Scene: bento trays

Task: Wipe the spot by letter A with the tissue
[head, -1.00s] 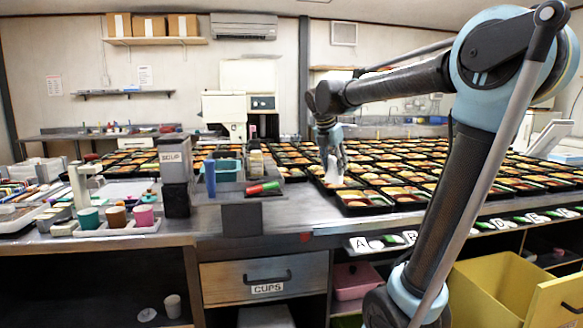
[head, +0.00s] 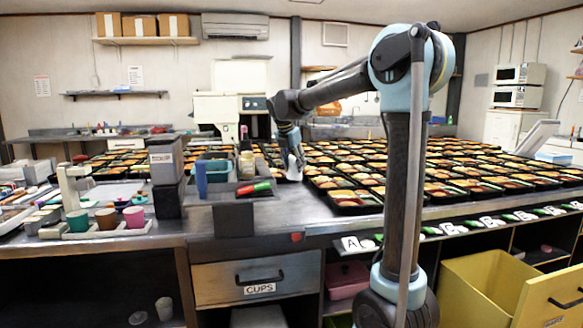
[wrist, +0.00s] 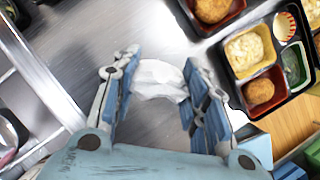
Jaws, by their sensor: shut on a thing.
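My gripper (head: 291,150) is shut on a crumpled white tissue (wrist: 158,78). The tissue (head: 293,169) hangs below the fingers, left of the nearest bento trays. In the wrist view, the two blue pads of my gripper (wrist: 160,82) flank the tissue, with grey metal counter behind it. The letter A label (head: 350,244) is on the counter's front edge, nearer and to the right of my gripper in the head view. A small red mark (head: 297,238) shows on the front edge left of the A. I cannot tell if it is the spot.
Filled black bento trays (head: 355,206) cover the counter to the right and back. A grey block with a dark box (head: 163,170) and cups (head: 106,220) stands left. A yellow bin (head: 480,285) stands below right. Bare counter (head: 290,212) lies in front of my gripper.

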